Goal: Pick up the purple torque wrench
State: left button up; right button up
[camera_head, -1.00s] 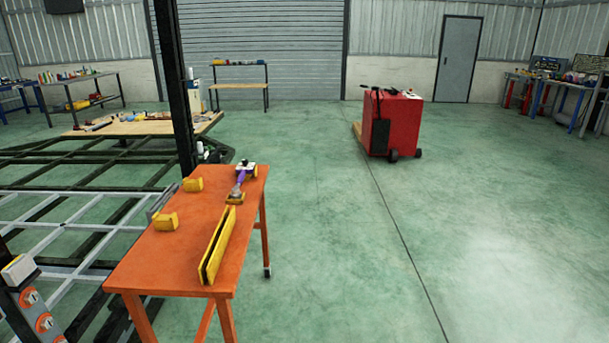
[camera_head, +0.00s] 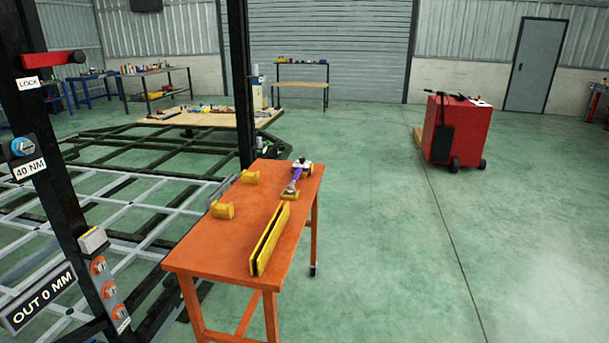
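The purple torque wrench (camera_head: 294,184) lies at the far right end of the orange table (camera_head: 213,250). Its purple shaft runs between a yellow block (camera_head: 289,195) at its near end and a white, dark and yellow piece (camera_head: 303,167) at its far end. Whether these are supports or parts of it I cannot tell. Neither of my grippers is in view.
A long yellow channel (camera_head: 269,240) and two yellow blocks (camera_head: 223,211) lie on the table. A black post with labels (camera_head: 60,190) and the chassis frame (camera_head: 120,170) stand left. A red cart (camera_head: 457,132) stands back right. Floor right of the table is clear.

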aim_at(291, 190)
jog(key=z, duration=0.8)
jog(key=i, duration=5.4)
jog(key=u, duration=4.45)
